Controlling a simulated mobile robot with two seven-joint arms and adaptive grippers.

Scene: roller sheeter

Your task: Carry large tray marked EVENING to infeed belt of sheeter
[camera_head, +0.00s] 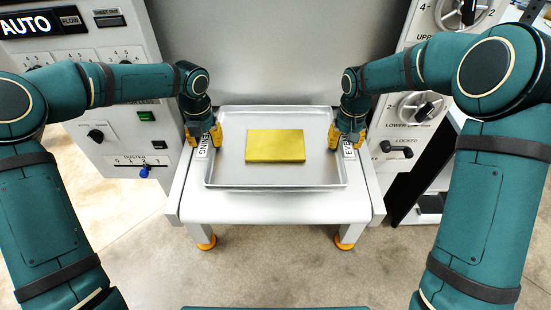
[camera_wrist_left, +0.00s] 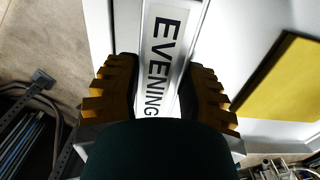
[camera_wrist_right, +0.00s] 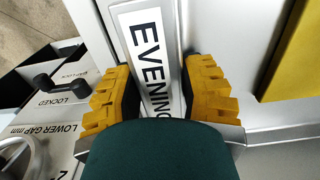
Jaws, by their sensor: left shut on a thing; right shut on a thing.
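The large metal tray (camera_head: 275,186) lies flat on the white infeed belt table (camera_head: 275,208) in front of the sheeter. A flat yellow slab (camera_head: 275,146) lies in its middle. My left gripper (camera_head: 205,138) is shut on the tray's left rim, and the label EVENING shows between its fingers in the left wrist view (camera_wrist_left: 160,60). My right gripper (camera_head: 350,138) is shut on the tray's right rim, with the same label in the right wrist view (camera_wrist_right: 148,50). Whether the tray touches the belt cannot be told. The fingertips are partly hidden by the wrists.
A control panel (camera_head: 125,125) with a blue-tipped knob stands left of the table. Another panel (camera_head: 405,115) with dials and a LOCKED handle (camera_head: 396,149) stands to the right. Orange feet (camera_head: 344,243) support the table. The floor in front is clear.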

